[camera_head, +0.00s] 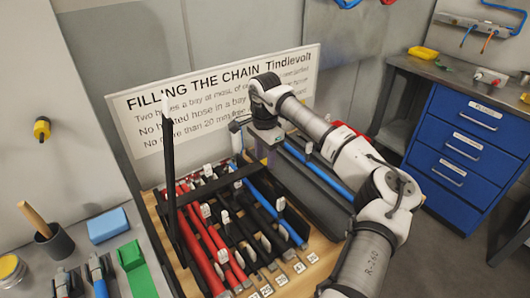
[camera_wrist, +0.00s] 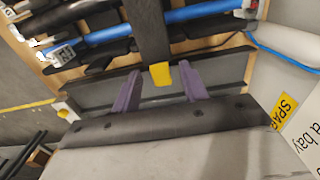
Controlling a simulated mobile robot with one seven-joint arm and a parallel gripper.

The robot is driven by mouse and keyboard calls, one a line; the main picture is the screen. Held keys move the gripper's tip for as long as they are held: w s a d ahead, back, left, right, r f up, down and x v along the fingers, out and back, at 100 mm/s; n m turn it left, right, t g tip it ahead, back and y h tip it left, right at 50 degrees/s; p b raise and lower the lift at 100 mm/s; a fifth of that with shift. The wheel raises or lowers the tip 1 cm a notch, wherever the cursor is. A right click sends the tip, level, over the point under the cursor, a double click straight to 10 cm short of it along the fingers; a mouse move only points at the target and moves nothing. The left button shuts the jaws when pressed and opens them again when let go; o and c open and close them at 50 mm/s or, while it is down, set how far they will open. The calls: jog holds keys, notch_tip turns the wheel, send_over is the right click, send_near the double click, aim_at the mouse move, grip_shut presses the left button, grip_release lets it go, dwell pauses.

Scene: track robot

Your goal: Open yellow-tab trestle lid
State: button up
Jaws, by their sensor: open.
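The yellow tab (camera_wrist: 161,75) is on the end of a dark flat bar, the trestle lid (camera_wrist: 150,30), in the wrist view. The lid (camera_head: 218,184) lies across a row of hoses in the head view, and its tab end is hidden there by my wrist. My gripper (camera_wrist: 161,68) has two purple fingers, apart, one on each side of the tab in the picture. I see no finger clearly touching the tab. In the head view my gripper (camera_head: 264,153) is a small purple patch at the lid's far end.
Red, black and blue hoses (camera_head: 205,240) with white tags lie in the trestle bays. A tall black bar (camera_head: 170,150) stands upright at the left. A white sign (camera_head: 215,95) stands close behind my wrist. A dark channel with a blue hose (camera_head: 320,168) lies right, under my arm.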

jog(key=shift+f, duration=0.1)
grip_shut()
dwell(0.3)
